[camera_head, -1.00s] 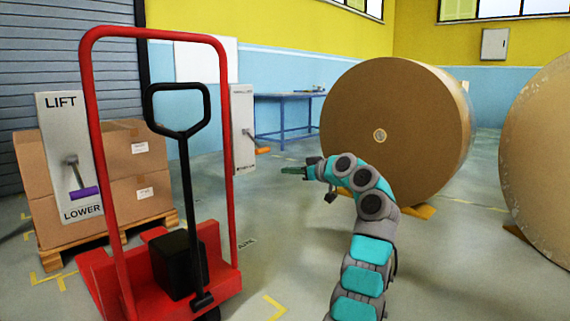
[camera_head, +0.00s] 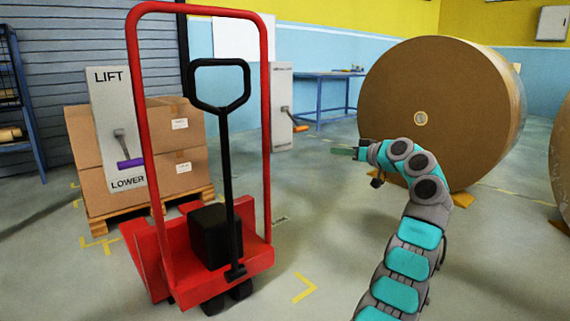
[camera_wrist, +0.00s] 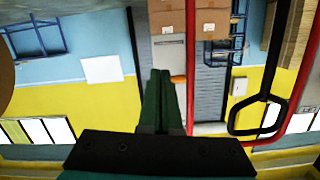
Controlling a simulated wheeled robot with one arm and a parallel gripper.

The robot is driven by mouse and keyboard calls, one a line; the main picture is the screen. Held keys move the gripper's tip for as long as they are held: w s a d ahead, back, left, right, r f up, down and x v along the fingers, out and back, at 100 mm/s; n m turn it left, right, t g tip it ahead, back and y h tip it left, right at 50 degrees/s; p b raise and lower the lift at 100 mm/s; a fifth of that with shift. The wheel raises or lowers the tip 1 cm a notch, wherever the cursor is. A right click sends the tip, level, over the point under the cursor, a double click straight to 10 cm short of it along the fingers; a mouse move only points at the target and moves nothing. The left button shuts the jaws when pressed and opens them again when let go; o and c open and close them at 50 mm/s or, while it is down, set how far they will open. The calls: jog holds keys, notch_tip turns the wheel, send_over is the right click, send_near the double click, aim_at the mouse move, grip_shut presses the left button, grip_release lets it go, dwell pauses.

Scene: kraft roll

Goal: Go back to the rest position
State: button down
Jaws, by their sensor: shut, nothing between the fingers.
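My gripper (camera_head: 345,151) is at the end of my teal and grey arm, right of the red pallet truck in the head view, pointing left. It is shut and empty. In the wrist view its green fingers (camera_wrist: 161,100) lie together, and the scene appears upside down. The red pallet truck (camera_head: 268,130) stands left of my arm with its black handle (camera_head: 220,62) upright. No contact between gripper and truck shows.
A large kraft roll (camera_head: 400,90) stands behind my arm, with an orange wedge (camera_head: 463,199) at its base. Another roll (camera_head: 561,160) is at the right edge. Boxes (camera_head: 180,150) sit on a pallet behind the truck. A blue table (camera_head: 322,76) is at the back. Floor between truck and arm is clear.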

jog(key=s+a+r+m+g+y, duration=0.1)
jog(key=s+a+m+g, duration=0.15)
jog(key=s+a, duration=0.4)
jog(key=s+a+m+g+y, duration=0.1)
jog(key=s+a+g, duration=0.3)
jog(key=a, duration=0.5)
jog(key=s+a+f+g+h, duration=0.1)
jog(key=s+a+f+g, duration=0.15)
jog(key=s, duration=0.55)
jog(key=s+a+f+g+h, duration=0.15)
jog(key=s+a, duration=0.25)
jog(key=s, duration=0.5)
jog(key=s+d+f+m+g+h, duration=0.1)
jog(key=s+d+f+g+h, duration=0.15)
jog(key=s+d+f, duration=0.7)
jog(key=s+f+g+h, duration=0.1)
jog(key=s+f+h, duration=0.25)
jog(key=s, duration=1.25)
jog(key=s+d+f+m+g+h, duration=0.1)
jog(key=s+d+f+h, duration=0.2)
jog(key=s+d+f, duration=0.7)
jog(key=s+a+r+p, duration=0.1)
jog(key=a+r+p, duration=0.1)
jog(key=r+p, duration=0.5)
jog(key=s+a+r+p, duration=0.2)
jog(key=a+r+p, duration=0.1)
jog(key=r+p, duration=0.5)
notch_tip(320, 180, up, 2)
jog(key=shift+r, duration=0.2)
